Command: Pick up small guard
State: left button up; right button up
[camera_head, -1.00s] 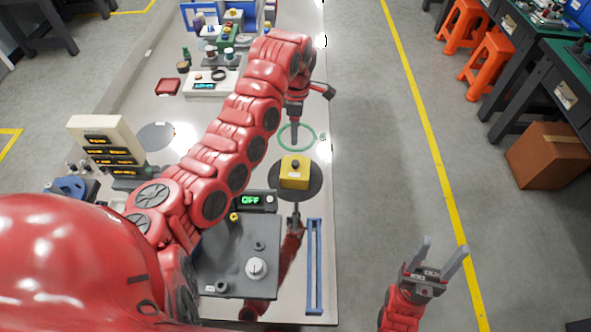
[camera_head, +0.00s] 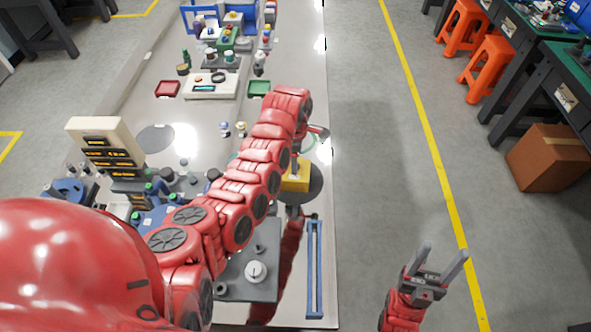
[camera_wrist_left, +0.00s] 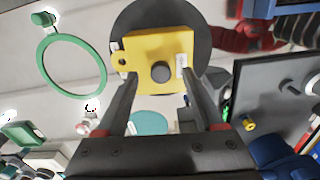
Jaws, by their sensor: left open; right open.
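A yellow block (camera_head: 296,178) with a dark round knob lies on a dark round disc (camera_head: 317,186) near the table's right edge. I take it for the small guard, though no label confirms this. In the left wrist view the block (camera_wrist_left: 145,46) and the disc (camera_wrist_left: 203,25) are close in front of the camera. My left gripper (camera_wrist_left: 160,76) is open, with its fingers spread on either side of the block's knob; contact cannot be told. In the head view my left arm partly hides the block. My right gripper (camera_head: 446,250) is open and empty over the floor, right of the table.
A green ring (camera_wrist_left: 46,60) lies beside the disc. A dark grey panel box (camera_head: 262,290) and a blue bar frame (camera_head: 314,270) stand nearer on the table. A red tray (camera_head: 167,89) and a green tray (camera_head: 259,88) are farther back. The right aisle is clear.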

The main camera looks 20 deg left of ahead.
pick_arm(q)
jog(key=shift+f, duration=0.65)
jog(key=shift+c, duration=0.3)
grip_shut()
dwell(0.6)
